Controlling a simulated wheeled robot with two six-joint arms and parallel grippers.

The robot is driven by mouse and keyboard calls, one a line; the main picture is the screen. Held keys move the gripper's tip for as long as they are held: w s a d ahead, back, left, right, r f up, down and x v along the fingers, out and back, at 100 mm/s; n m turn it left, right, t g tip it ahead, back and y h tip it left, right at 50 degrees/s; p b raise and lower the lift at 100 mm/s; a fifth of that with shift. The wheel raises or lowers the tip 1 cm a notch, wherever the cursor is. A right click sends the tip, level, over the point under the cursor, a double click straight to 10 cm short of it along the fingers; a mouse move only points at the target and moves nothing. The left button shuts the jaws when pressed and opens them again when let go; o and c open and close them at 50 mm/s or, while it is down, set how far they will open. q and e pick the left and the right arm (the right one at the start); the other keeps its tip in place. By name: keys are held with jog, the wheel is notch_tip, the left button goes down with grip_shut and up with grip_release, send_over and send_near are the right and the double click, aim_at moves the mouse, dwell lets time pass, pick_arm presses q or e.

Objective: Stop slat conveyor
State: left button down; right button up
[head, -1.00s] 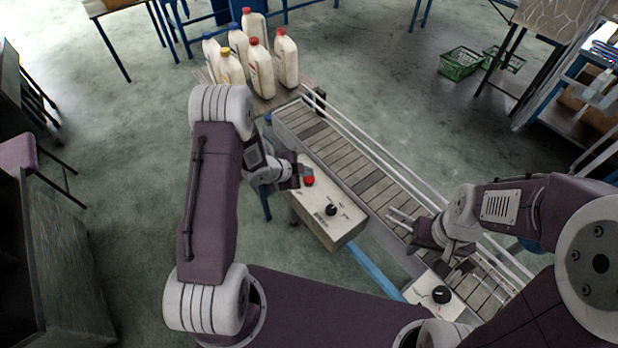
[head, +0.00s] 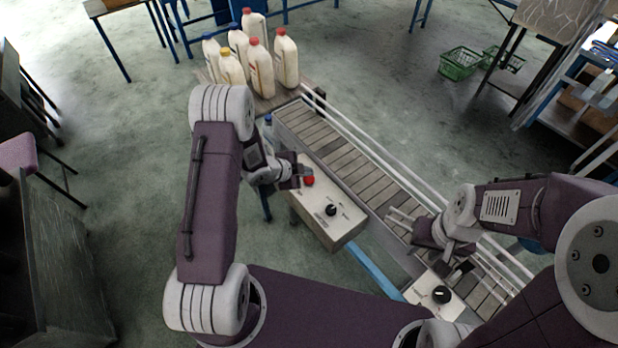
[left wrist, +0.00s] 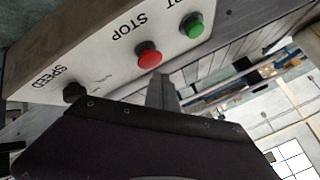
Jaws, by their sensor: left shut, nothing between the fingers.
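The slat conveyor (head: 345,162) runs diagonally from the back middle to the lower right. A pale control box (head: 325,225) sits along its near side, with a red STOP button (head: 309,180) and a black SPEED knob (head: 331,210). The left wrist view shows the red button (left wrist: 149,55), the green button (left wrist: 192,25) and the speed knob (left wrist: 74,92). My left gripper (head: 303,176) is shut and empty, right beside the red button. In the left wrist view its tip lies just below the button; I cannot tell if they touch. My right gripper (head: 398,219) is open and empty over the conveyor.
Several white bottles (head: 262,68) with red, blue and yellow caps stand on a surface at the conveyor's far end. A second box with a black knob (head: 441,294) is at the near end. Rails line the conveyor's far side. Green baskets (head: 460,63) lie on the floor.

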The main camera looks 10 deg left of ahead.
aim_at(307, 180)
pick_arm(q)
jog(key=shift+f, duration=0.1)
jog(key=shift+f+b, duration=0.35)
jog(key=shift+b, duration=0.05)
jog(key=shift+f+b, duration=0.55)
dwell(0.5)
jog(key=shift+r, duration=0.1)
jog(key=shift+r+p, duration=0.8)
jog(key=shift+r, duration=0.1)
notch_tip(307, 180, up, 5)
jog(key=p, duration=0.4)
jog(key=shift+r, duration=0.1)
dwell(0.4)
